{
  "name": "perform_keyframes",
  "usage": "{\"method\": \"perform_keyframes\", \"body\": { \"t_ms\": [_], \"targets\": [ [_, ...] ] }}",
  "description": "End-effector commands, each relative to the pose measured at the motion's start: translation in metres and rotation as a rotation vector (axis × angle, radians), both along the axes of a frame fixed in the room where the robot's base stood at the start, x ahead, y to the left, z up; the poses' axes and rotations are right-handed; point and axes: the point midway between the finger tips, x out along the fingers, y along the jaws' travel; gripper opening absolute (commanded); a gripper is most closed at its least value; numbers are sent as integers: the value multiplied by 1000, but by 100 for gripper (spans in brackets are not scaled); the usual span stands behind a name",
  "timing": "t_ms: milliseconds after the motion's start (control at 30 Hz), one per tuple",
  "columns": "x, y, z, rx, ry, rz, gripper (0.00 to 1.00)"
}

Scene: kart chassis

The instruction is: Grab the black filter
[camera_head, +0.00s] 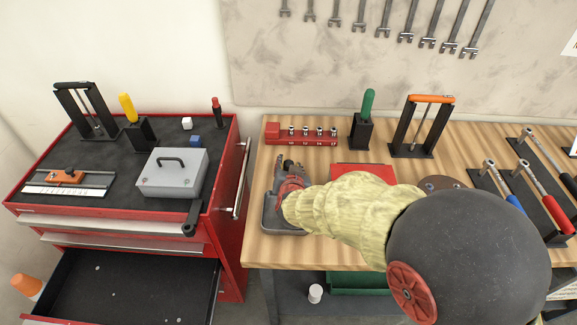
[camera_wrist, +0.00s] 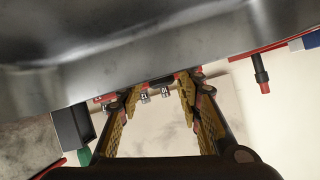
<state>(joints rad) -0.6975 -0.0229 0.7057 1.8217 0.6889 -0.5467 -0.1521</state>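My gripper (camera_head: 288,172) is low over a grey metal tray (camera_head: 268,212) on the wooden workbench. In the wrist view its two fingers (camera_wrist: 160,92) stand apart, with nothing clearly held between them. A small dark rounded shape (camera_head: 288,163) shows at the fingertips in the head view. I cannot tell whether it is the black filter or a part of the gripper. No other thing is clearly the black filter; my gripper and arm hide much of the tray. A smooth grey metal surface (camera_wrist: 130,50) fills the top of the wrist view.
A red socket rack (camera_head: 300,140) stands behind the tray, with a green-handled tool (camera_head: 368,103) in a black holder beside it. A red piece (camera_head: 362,172) lies right of the tray. The red tool cabinet (camera_head: 228,240) stands left, carrying a grey box (camera_head: 172,178); its lower drawer is open.

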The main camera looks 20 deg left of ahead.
Motion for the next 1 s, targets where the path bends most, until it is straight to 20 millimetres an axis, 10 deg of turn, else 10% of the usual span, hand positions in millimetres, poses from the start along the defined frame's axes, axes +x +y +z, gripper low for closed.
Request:
{"method": "perform_keyframes", "body": {
  "t_ms": [500, 1000],
  "targets": [
    [0, 0, 0, 0, 0, 0, 5],
    [0, 0, 22, 1, -1, -1, 1]
  ]
}}
